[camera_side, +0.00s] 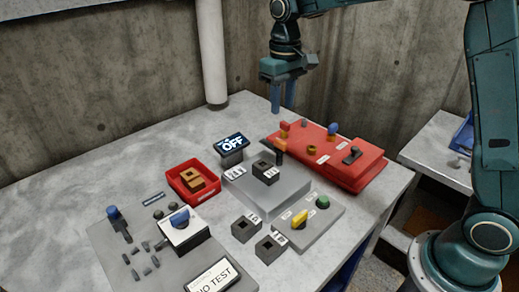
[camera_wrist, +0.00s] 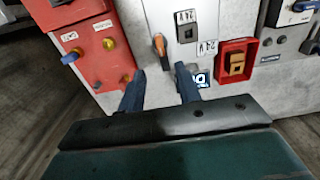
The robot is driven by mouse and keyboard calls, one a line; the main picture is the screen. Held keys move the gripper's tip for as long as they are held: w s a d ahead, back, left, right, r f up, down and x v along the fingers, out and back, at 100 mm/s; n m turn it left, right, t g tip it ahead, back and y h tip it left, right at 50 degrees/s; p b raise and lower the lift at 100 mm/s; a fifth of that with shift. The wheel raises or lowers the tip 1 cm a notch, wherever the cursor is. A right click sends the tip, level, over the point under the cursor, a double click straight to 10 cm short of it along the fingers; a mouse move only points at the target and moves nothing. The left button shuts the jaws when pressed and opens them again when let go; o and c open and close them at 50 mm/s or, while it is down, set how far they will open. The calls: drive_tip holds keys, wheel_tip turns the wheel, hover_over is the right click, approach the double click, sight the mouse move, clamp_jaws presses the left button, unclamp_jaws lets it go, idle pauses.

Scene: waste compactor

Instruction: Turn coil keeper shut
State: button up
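A lever with an orange end and a dark body (camera_side: 278,150) stands at the back edge of the raised grey block (camera_side: 290,197); I take it for the coil keeper. In the wrist view its orange end (camera_wrist: 159,44) shows just beyond my fingertips. A dark square coil (camera_side: 265,172) sits on the block beside the lever, with a 24V label next to it; the coil also shows in the wrist view (camera_wrist: 187,33). My gripper (camera_side: 283,108) is open and empty, above the back of the table and apart from the lever. Whether the lever engages the coil is unclear.
A red panel with knobs (camera_side: 345,172) lies right of the block. An OFF display (camera_side: 232,142) and a red tray holding an orange-brown block (camera_side: 176,187) are to the left. Two dark coils (camera_side: 245,228) and a grey panel with yellow and green knobs (camera_side: 325,225) lie in front.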

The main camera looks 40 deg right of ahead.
sight(280, 140)
wheel_tip(280, 140, down, 11)
drive_tip(key=shift+r, duration=0.1)
idle(0.4)
clamp_jaws()
